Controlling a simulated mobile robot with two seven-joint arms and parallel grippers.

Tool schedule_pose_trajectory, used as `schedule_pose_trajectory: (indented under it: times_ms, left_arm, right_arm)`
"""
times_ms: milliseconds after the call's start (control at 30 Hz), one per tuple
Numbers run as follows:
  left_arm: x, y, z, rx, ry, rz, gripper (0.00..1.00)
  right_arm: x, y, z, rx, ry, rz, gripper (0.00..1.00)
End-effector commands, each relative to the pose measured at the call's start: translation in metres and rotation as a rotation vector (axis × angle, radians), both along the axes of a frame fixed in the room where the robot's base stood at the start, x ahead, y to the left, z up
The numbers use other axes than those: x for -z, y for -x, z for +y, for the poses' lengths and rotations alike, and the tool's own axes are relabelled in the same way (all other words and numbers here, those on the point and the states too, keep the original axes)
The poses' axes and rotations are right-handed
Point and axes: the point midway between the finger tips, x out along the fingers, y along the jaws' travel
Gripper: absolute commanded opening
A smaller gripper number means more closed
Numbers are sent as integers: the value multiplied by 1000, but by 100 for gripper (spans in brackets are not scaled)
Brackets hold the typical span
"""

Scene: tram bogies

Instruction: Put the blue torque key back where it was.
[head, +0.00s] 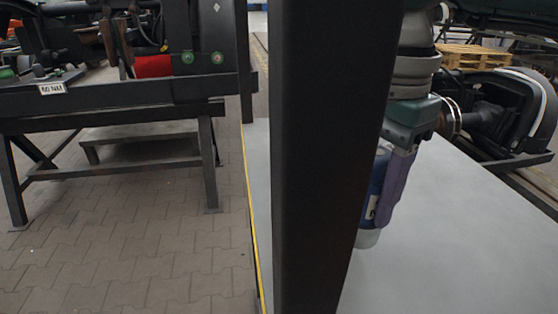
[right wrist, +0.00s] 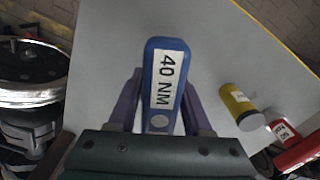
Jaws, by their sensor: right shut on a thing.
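The blue torque key (right wrist: 165,85) is between the purple fingers of my right gripper (right wrist: 162,92) in the right wrist view. Its white label reads "40 NM". In the head view my right gripper (head: 388,205) points down over the grey tabletop (head: 460,240), shut on the blue key (head: 378,172). A dark upright beam hides part of the key there. I cannot tell whether the key's lower end touches the tabletop. My left gripper is not in view.
The dark beam (head: 330,150) stands close in front of the camera. A yellow cylinder (right wrist: 238,103) and a red labelled tool (right wrist: 298,150) are right of the key. A dark workbench (head: 110,95) stands at left. Much of the tabletop is clear.

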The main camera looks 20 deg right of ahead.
Motion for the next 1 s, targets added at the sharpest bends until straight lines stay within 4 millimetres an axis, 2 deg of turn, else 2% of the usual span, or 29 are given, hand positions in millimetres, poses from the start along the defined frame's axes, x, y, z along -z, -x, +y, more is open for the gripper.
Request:
schedule_pose_trajectory:
  times_ms: [100, 200, 567, 600, 867, 1000]
  left_arm:
    - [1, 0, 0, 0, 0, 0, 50]
    - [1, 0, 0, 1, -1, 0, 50]
    - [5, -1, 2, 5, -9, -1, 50]
    - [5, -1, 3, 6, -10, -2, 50]
    - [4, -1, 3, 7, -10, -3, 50]
    - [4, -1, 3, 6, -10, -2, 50]
  right_arm:
    - [20, 1, 1, 0, -2, 3, 0]
    - [29, 0, 0, -1, -1, 0, 0]
    - [34, 0, 0, -1, -1, -1, 0]
    - [34, 0, 0, -1, -1, 1, 51]
    - [33, 0, 0, -1, -1, 1, 80]
    - [33, 0, 0, -1, -1, 1, 80]
